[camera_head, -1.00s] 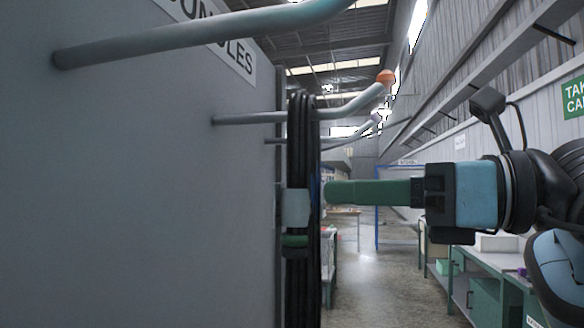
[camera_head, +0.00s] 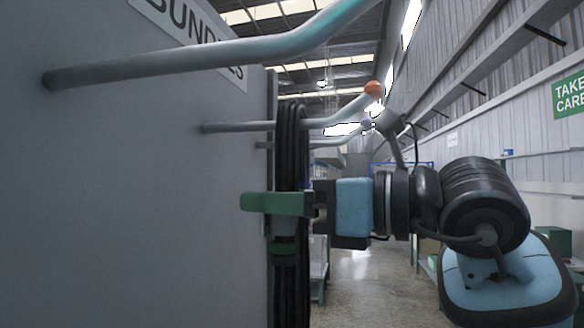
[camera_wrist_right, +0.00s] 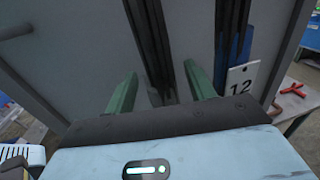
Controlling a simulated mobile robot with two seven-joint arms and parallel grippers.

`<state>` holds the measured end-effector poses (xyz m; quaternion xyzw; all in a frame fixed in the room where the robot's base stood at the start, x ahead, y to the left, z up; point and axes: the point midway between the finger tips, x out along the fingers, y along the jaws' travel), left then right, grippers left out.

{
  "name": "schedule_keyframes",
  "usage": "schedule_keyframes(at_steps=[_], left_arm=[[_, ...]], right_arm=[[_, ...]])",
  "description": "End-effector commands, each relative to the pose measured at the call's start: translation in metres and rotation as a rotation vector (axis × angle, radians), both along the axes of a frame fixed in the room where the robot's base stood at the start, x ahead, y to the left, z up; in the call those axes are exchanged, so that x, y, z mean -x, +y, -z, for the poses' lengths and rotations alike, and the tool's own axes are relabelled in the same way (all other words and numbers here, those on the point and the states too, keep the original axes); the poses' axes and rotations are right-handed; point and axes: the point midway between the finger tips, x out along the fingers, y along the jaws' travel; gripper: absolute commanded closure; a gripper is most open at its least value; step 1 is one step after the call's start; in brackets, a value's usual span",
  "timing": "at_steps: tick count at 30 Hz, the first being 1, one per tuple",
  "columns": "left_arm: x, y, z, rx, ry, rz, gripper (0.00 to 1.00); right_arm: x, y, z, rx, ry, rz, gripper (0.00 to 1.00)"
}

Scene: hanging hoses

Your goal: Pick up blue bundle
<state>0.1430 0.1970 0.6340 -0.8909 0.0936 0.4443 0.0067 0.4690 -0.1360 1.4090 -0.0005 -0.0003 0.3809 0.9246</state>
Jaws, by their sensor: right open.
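My right gripper (camera_head: 262,203) is open. Its green fingers reach across a hanging black hose bundle (camera_head: 290,150) toward the grey panel in the head view. In the right wrist view, the black strands (camera_wrist_right: 152,38) pass between the two spread fingers (camera_wrist_right: 160,85), with no clear grip on them. A strip of blue hose (camera_wrist_right: 222,62) shows beside darker hose, just right of the right finger and outside the jaws. A white tag marked 12 (camera_wrist_right: 240,78) hangs there. Most of the blue hose is hidden. My left gripper is not in view.
The grey panel (camera_head: 140,190) fills the left side. A thick peg (camera_head: 200,55) juts across the top, and an orange-tipped peg (camera_head: 372,88) stands farther back. In the wrist view, a red item (camera_wrist_right: 292,88) lies on a table at right. Open floor (camera_head: 350,275) lies beyond.

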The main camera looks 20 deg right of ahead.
Motion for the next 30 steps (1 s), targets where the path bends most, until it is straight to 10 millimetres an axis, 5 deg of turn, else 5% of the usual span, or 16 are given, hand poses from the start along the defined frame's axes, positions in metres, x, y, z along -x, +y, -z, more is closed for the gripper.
schedule_keyframes(at_steps=[6, 18, 30], left_arm=[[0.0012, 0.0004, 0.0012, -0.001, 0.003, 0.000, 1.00], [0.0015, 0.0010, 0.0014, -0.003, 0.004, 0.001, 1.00], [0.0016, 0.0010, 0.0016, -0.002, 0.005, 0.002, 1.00]], right_arm=[[-0.0006, 0.0000, 0.0006, 0.000, 0.001, 0.001, 0.48], [-0.0004, -0.0002, 0.0005, 0.000, 0.001, 0.001, 1.00], [0.0006, -0.0013, -0.0025, -0.002, -0.005, 0.001, 1.00]])
